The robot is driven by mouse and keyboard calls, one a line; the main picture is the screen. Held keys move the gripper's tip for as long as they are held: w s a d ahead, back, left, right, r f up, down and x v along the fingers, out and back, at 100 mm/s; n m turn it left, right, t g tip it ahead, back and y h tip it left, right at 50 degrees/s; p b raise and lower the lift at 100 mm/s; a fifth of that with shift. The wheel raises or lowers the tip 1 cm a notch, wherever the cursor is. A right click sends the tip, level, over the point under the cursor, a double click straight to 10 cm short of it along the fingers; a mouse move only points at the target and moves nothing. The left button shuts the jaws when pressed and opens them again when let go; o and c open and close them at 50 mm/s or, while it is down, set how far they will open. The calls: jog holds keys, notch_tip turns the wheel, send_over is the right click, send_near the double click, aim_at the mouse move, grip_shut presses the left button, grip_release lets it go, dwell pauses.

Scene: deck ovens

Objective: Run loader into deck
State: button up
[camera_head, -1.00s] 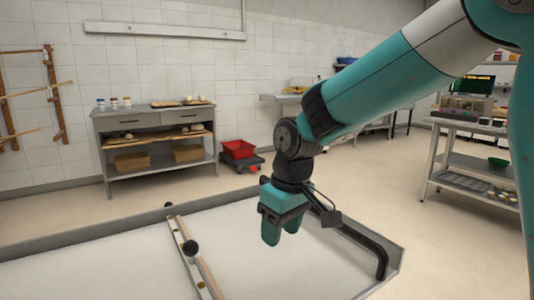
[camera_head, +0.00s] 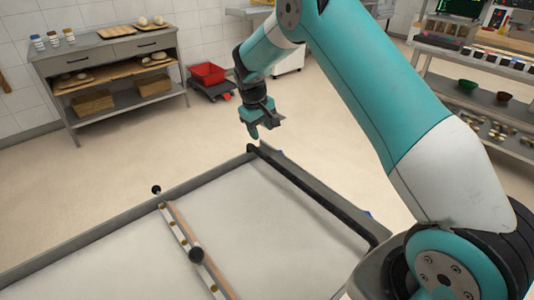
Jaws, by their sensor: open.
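The loader (camera_head: 290,240) looks like a wide, shallow grey frame with a pale, flat, empty surface. It fills the lower part of the head view, and its near part is cut off. My gripper (camera_head: 263,130) is open and empty, pointing down just beyond the loader's far corner, apart from the handle in the picture. No oven deck is in view.
A grey table (camera_head: 55,66) with bread and boxes stands at the back left. A red crate (camera_head: 207,74) sits low beside it. Shelving (camera_head: 470,77) with bowls stands at the right. The floor (camera_head: 190,140) between them and the loader is clear.

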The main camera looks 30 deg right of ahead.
aim_at(268, 158)
jog(key=f, duration=0.4)
jog(key=d+f, duration=0.1)
jog(key=f, duration=0.3)
jog(key=d+f+p, duration=0.1)
jog(key=f, duration=0.3)
jog(key=shift+w+d+f, duration=0.15)
jog(key=shift+d+f, duration=0.05)
jog(key=shift+f, duration=0.05)
grip_shut()
